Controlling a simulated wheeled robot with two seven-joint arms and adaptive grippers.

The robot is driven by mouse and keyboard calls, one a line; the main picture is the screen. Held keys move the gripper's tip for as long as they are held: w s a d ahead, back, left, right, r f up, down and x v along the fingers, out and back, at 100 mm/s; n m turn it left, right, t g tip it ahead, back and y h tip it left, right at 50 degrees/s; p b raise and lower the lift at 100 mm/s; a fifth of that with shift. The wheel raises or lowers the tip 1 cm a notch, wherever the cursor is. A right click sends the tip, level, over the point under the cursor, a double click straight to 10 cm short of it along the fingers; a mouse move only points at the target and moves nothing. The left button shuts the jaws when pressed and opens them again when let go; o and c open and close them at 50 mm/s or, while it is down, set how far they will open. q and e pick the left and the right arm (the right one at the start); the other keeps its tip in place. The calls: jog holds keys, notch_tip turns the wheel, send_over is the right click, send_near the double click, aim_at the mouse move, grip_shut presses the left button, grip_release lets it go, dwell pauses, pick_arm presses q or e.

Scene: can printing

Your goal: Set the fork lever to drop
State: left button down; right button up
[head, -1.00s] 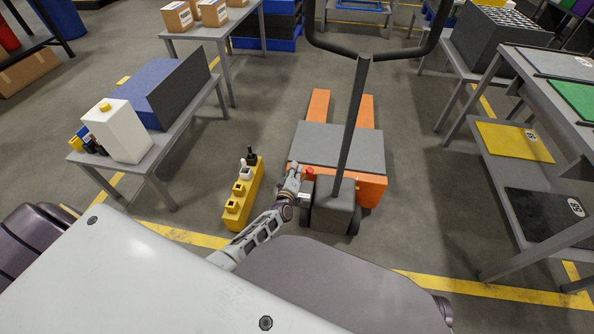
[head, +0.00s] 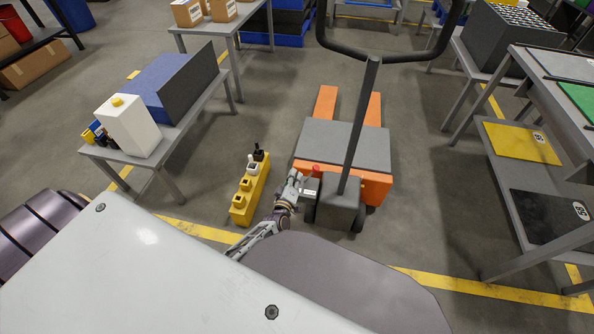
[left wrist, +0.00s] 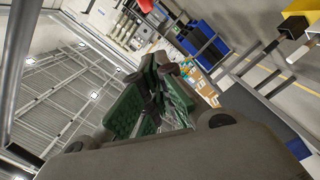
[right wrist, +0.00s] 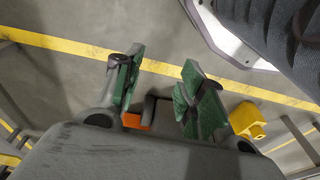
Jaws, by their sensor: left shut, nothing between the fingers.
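The pallet jack (head: 342,148) has orange forks, a grey deck and a dark post with a looped handle (head: 374,58). A small red knob (head: 315,168) sits by its grey box (head: 325,186) at the near left; I cannot tell from here whether it is the fork lever or how it is set. My left gripper (head: 296,176) is just left of the knob and box; contact is unclear. In the left wrist view its green-padded fingers (left wrist: 155,95) are together and empty. My right gripper (right wrist: 162,85) is open and empty in the right wrist view, and hidden in the head view.
A yellow holder (head: 247,192) with bottles stands on the floor left of the jack. A table (head: 170,150) with a white container is further left. A shelf rack (head: 500,160) with coloured plates is at the right. Floor between jack and rack is clear.

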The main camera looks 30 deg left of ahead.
pick_arm(q)
jog(key=shift+s+d+r+p, duration=0.1)
jog(key=shift+s+d+p, duration=0.05)
jog(key=shift+s, duration=0.75)
jog(key=shift+s+d+p, duration=0.15)
jog(key=shift+s, duration=0.7)
pick_arm(e)
jog(key=shift+s+d+f, duration=0.1)
jog(key=shift+d+f, duration=0.05)
jog(key=shift+f, duration=0.5)
jog(key=shift+s+d+f, duration=0.1)
jog(key=shift+d+f, duration=0.05)
jog(key=shift+f, duration=0.45)
